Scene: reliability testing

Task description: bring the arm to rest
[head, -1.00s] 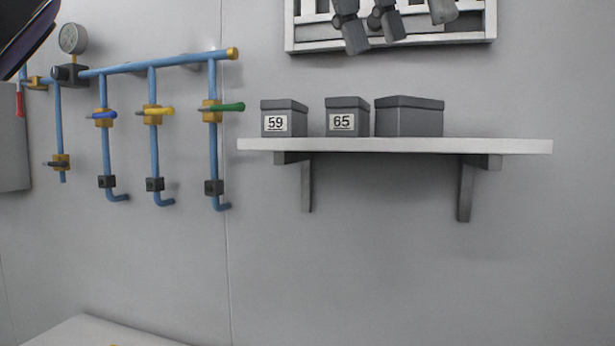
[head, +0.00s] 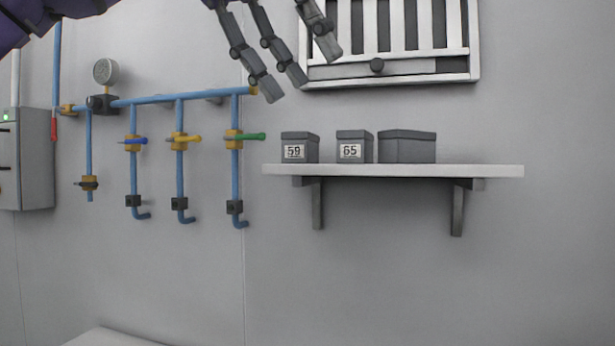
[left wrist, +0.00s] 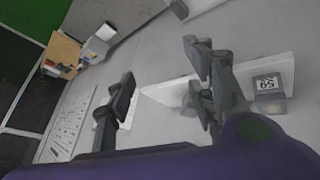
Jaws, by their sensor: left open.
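My left gripper (head: 300,68) hangs at the top middle of the head view, its arm coming in from the upper left. Its dark grey fingers are spread and empty, in front of the wall between the blue pipes (head: 190,98) and the slatted panel (head: 400,80). The left wrist view also shows the open fingers (left wrist: 160,80), with nothing between them but the shelf and wall behind. My right gripper is not in view.
A white wall shelf (head: 400,171) holds grey boxes marked 59 (head: 300,146) and 65 (head: 354,146) and an unmarked one (head: 407,147). Pipes with coloured valves and a gauge (head: 105,71) line the left wall. A grey cabinet (head: 36,160) hangs far left. Wall below the shelf is clear.

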